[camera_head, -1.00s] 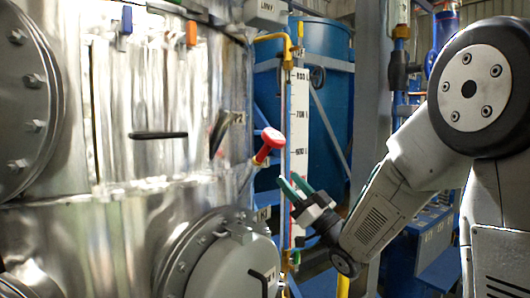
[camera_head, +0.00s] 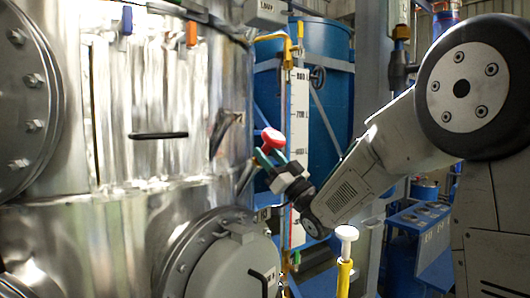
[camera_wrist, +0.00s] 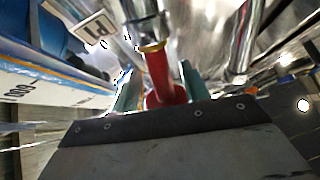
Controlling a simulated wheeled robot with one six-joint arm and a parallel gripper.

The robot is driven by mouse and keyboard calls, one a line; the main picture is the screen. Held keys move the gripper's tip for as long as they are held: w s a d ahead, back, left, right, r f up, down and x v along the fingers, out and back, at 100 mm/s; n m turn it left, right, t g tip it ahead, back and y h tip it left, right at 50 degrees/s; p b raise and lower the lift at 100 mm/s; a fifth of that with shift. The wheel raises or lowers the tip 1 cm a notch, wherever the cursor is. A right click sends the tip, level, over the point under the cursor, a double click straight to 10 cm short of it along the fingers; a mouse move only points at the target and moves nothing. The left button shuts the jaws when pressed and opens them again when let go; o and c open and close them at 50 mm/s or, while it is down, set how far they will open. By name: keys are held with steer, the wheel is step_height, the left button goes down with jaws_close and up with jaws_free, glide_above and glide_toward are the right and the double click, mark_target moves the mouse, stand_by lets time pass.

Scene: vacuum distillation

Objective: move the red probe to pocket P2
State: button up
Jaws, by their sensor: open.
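The red probe (camera_head: 271,139) sits tilted in a fitting on the side of the steel vessel, its flared red head outward. My gripper (camera_head: 268,158) is at the probe, with its teal fingers just below the head in the head view. In the wrist view, the red probe (camera_wrist: 162,76) stands between the two open fingers of my gripper (camera_wrist: 158,88). I cannot tell whether either finger touches it. A blue rack (camera_head: 424,214) with several round pockets is at the right; its labels are too small to read, so I cannot tell which is P2.
The steel vessel (camera_head: 165,105) fills the left, with a round flanged hatch (camera_head: 225,265) below the probe. A white level scale (camera_head: 299,105) stands right behind my gripper. A yellow post with a white cap (camera_head: 346,234) stands at the front centre.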

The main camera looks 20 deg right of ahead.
mark_target(283, 145)
steer(key=shift+c, duration=0.3)
jaws_close()
steer(key=shift+s+d+r, duration=0.3)
steer(key=shift+s+r, duration=0.15)
steer(key=shift+r, duration=0.2)
steer(key=shift+s+d+r, duration=0.25)
steer(key=shift+s+r, duration=0.2)
steer(key=shift+r, duration=0.2)
steer(key=shift+s+d+r, duration=0.3)
steer(key=shift+s+r, duration=0.15)
steer(key=shift+r, duration=0.2)
steer(key=shift+s+d+r, duration=0.3)
steer(key=shift+s+r, duration=0.15)
steer(key=shift+r, duration=0.2)
steer(key=shift+s+d+r, duration=0.25)
steer(key=shift+s+r, duration=0.2)
steer(key=shift+r, duration=0.15)
steer(key=shift+s+d+r, duration=0.3)
steer(key=shift+s+r, duration=0.15)
steer(key=shift+r, duration=0.2)
steer(key=shift+s+d, duration=0.1)
steer(key=s+d+f, duration=0.1)
steer(key=s+d, duration=0.2)
steer(key=s, duration=0.2)
steer(key=shift+s+d+f, duration=0.15)
steer(key=shift+d+f, duration=0.05)
steer(key=shift+f, duration=0.05)
stand_by(0.5)
stand_by(0.4)
